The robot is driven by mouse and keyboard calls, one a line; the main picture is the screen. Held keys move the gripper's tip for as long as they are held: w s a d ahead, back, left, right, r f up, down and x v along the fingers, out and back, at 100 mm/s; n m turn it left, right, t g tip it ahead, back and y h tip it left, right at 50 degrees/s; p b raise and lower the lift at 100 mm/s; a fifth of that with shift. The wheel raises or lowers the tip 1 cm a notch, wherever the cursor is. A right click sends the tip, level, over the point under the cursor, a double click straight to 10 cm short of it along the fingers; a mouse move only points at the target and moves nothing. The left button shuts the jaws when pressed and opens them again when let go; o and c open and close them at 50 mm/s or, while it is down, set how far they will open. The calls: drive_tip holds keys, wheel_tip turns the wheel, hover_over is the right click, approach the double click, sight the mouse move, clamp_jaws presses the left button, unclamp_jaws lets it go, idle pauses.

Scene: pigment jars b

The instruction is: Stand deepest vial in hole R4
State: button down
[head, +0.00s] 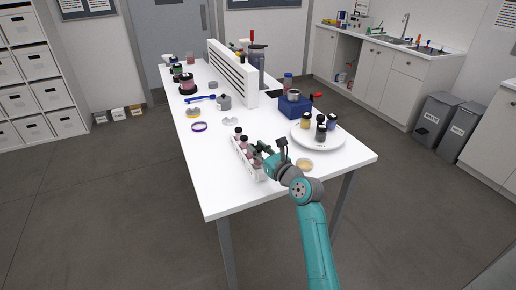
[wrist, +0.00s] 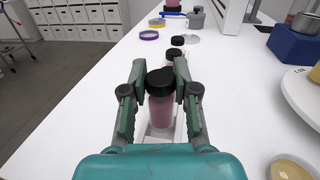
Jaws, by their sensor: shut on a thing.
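My gripper (wrist: 161,78) is shut on a vial (wrist: 160,108) with a black cap and dull pink contents. The vial looks upright, between the two fingers. A white rack (wrist: 153,142) shows below and behind it; whether the vial's foot is in a hole or above it I cannot tell. Another black-capped vial (wrist: 173,56) stands farther along. In the head view my gripper (head: 257,149) is over the right side of the rack (head: 241,152), which holds several pink vials (head: 243,142). Hole labels are not readable.
A white round turntable (head: 318,143) with several jars stands right of the rack, near a blue block (head: 291,108). A small tan dish (head: 304,164) lies near the front edge. A purple ring (head: 199,127) lies left on the table (head: 225,200). The table's front left is clear.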

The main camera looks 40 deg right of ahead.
drive_tip(key=shift+f, duration=1.7)
drive_tip(key=c, duration=0.8)
unclamp_jaws()
drive_tip(key=shift+s, duration=0.1)
drive_tip(key=s+a, duration=0.1)
drive_tip(key=s, duration=1)
drive_tip(key=shift+s, duration=0.4)
drive_tip(key=shift+f, duration=0.1)
